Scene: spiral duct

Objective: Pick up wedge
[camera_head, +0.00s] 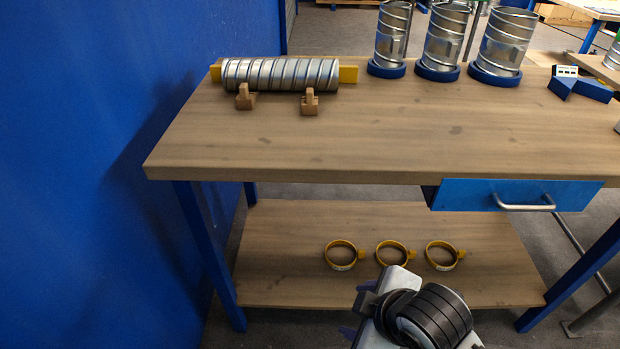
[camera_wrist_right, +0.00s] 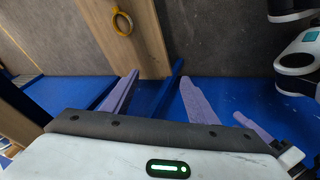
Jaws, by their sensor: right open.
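Two small brown wedges, one on the left (camera_head: 245,97) and one on the right (camera_head: 310,102), sit on the table top against the near side of a lying silver spiral duct (camera_head: 280,75). My right gripper (camera_head: 356,318) is low in front of the table in the head view, partly hidden behind its own wrist. In the right wrist view its purple fingers are spread apart with nothing between them (camera_wrist_right: 158,88). It is well below and to the right of the wedges, touching neither. No wedge shows in the wrist view. My left gripper is not in view.
Upright ducts (camera_head: 445,40) in blue rings stand at the back right, near blue pieces (camera_head: 580,88). The table's (camera_head: 400,140) front middle is clear. A blue drawer (camera_head: 515,194) hangs below. Yellow rings (camera_head: 341,255) lie on the lower shelf (camera_head: 280,275). A blue wall (camera_head: 90,150) is left.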

